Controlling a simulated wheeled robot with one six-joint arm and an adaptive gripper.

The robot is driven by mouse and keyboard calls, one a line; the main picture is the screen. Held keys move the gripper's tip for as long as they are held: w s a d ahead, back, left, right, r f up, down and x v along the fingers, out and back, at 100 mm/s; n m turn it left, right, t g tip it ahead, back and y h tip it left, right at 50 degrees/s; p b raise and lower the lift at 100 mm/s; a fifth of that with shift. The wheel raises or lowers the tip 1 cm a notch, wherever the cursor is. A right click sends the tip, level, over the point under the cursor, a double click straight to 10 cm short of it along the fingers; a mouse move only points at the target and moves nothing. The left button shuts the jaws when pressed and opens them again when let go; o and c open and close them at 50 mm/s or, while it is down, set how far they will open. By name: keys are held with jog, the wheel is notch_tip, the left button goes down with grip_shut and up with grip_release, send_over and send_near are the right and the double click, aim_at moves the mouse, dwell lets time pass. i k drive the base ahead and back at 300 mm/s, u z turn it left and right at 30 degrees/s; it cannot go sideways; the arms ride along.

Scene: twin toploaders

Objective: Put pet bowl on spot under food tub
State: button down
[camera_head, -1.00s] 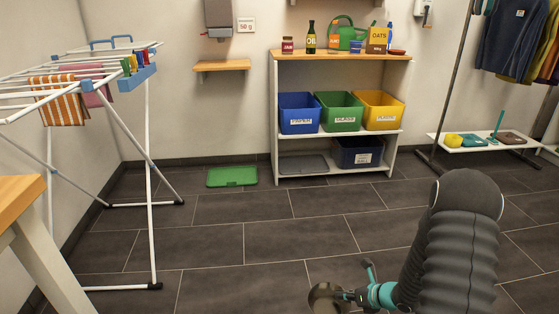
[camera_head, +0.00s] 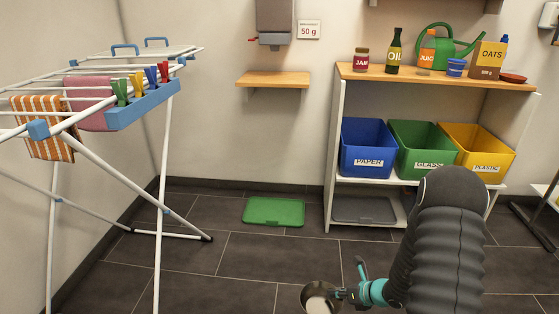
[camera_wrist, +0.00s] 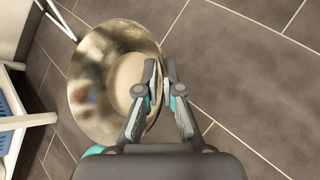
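The pet bowl (camera_head: 319,297) is a round silvery metal bowl low in the head view. In the wrist view the bowl (camera_wrist: 92,62) shows its open inside with a pale round centre. My gripper (camera_wrist: 162,72) is shut on the bowl's rim, one finger on each side of it; it also shows in the head view (camera_head: 342,294). The grey food tub (camera_head: 277,20) is a dispenser on the back wall with a "50 g" label beside it. Directly below it, a bare wooden wall shelf (camera_head: 273,79) is empty, well beyond my gripper.
A drying rack (camera_head: 165,180) with cloths and pegs stands at the left. A green mat (camera_head: 273,212) lies on the floor below the wall shelf. A shelf unit (camera_head: 331,190) with bins and groceries stands right of it. The tiled floor between is clear.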

aim_at(275, 78)
jog(key=u, duration=0.35)
jog(key=i, duration=1.6)
jog(key=u, duration=0.35)
